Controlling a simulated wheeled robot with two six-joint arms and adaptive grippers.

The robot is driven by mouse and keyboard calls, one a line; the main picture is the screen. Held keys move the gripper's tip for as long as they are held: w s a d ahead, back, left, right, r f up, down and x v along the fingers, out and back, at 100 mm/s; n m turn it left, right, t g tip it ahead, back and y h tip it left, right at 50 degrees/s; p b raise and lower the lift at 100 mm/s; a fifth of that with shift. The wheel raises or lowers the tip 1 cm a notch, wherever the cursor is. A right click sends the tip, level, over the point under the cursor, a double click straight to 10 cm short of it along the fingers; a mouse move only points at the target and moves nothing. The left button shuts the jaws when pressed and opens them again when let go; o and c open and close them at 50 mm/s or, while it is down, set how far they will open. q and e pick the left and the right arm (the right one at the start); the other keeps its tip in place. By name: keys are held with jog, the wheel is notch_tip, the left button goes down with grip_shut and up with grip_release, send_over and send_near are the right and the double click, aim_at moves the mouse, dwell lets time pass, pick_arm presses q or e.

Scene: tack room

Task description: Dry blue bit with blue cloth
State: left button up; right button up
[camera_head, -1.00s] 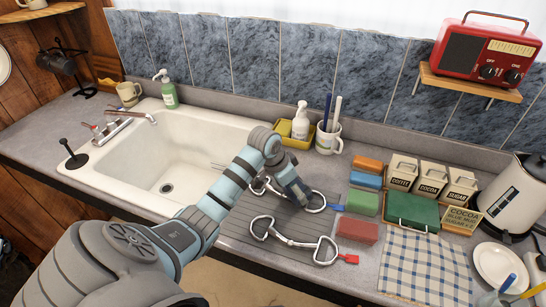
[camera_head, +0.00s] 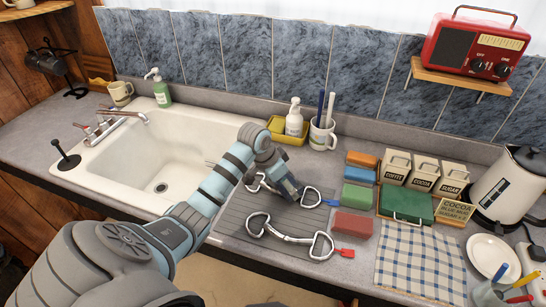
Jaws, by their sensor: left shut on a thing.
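The blue bit (camera_head: 311,198) is a metal bit with rings and a blue tag. It lies on the grey ribbed drainboard (camera_head: 240,222) right of the sink. My left gripper (camera_head: 293,192) reaches down from the left and is shut on the bit near its right ring. The gripper hides part of the mouthpiece. A small blue folded block, seemingly the blue cloth (camera_head: 360,175), lies right of the bit in a column of coloured ones, apart from my gripper. My right gripper is not in view.
A red-tagged bit (camera_head: 288,239) lies just in front on the same drainboard. Orange, green (camera_head: 357,196) and red (camera_head: 352,224) blocks flank the blue one. The white sink (camera_head: 190,120) is at left. A blue-white checked towel (camera_head: 420,262) and a kettle (camera_head: 510,190) are at right.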

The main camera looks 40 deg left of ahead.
aim_at(293, 185)
pick_arm(q)
jog(key=shift+w+d, duration=0.2)
jog(key=shift+d, duration=0.55)
jog(key=shift+w+d, duration=0.15)
jog(key=shift+d, duration=0.55)
jog(key=shift+s+a, duration=0.1)
jog(key=shift+a, duration=0.75)
jog(key=shift+s+a, duration=0.35)
jog(key=shift+a, duration=0.35)
jog(key=shift+s+a, duration=0.3)
jog(key=shift+a, duration=0.35)
jog(key=shift+s+a, duration=0.25)
jog(key=shift+a, duration=0.85)
jog(key=shift+d, duration=0.25)
jog(key=shift+w+d, duration=0.35)
jog(key=shift+d, duration=0.55)
jog(key=shift+w+d, duration=0.3)
jog(key=shift+d, duration=0.6)
jog(key=shift+w+d, duration=0.15)
jog(key=shift+d, duration=0.4)
jog(key=shift+w+d, duration=0.15)
jog(key=shift+d, duration=0.35)
jog(key=shift+w+d+r, duration=0.15)
jog(key=shift+d, duration=0.1)
jog(key=shift+a+r, duration=0.1)
jog(key=shift+r, duration=3.95)
